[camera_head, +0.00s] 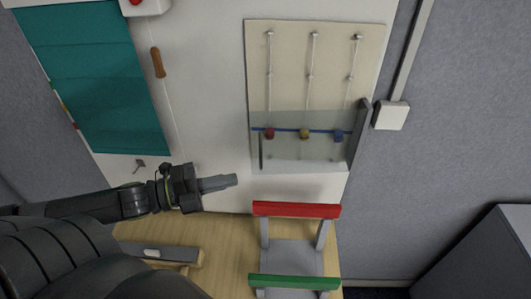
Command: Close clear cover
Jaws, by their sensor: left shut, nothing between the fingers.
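The clear cover (294,156) is a see-through panel over the lower part of a cream board (291,39) on the white wall panel. Red, yellow and blue knobs on vertical rods show behind it, along a blue line. A dark upright strip stands at its right edge. I cannot tell whether the cover is fully shut. My left gripper (236,180) is shut and empty, pointing right, below and left of the cover and apart from it. My right gripper is not in view.
A grey stand with a red bar (296,210) and a green bar (293,282) is on the wooden table (225,250), below the cover. A teal pleated sheet (95,75) hangs at upper left. A wooden handle (158,63) hangs on a cord. A white box (390,115) is at right.

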